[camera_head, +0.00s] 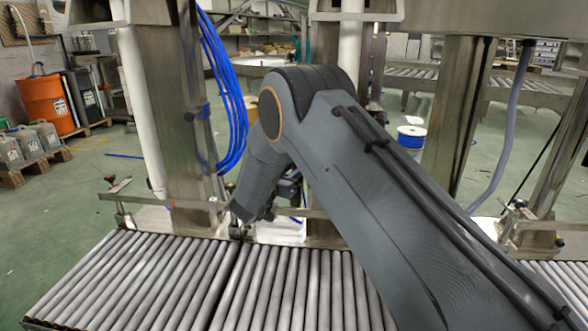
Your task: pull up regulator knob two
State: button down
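My grey arm reaches across from the lower right and bends down at its elbow. My gripper (241,229) is small and dark at the arm's lower end, in front of the steel frame and just above the far edge of the rollers. Its fingers are too small and dark to tell open from shut. A dark device with bluish parts (289,187) shows partly behind my forearm, right of the gripper. I cannot make out regulator knob two; it may be hidden by my arm.
A roller conveyor (165,285) fills the foreground. A steel post (172,100) with a coil of blue hose (232,95) stands left of my arm. A metal rail (130,198) runs behind the rollers. An orange drum (46,104) and grey canisters (28,143) stand far left.

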jog(key=shift+r, duration=0.15)
jog(key=c, duration=1.6)
grip_release()
jog(key=shift+r, duration=0.1)
jog(key=shift+s, duration=0.1)
jog(key=shift+p+v, duration=1.05)
jog(key=shift+v, duration=2.8)
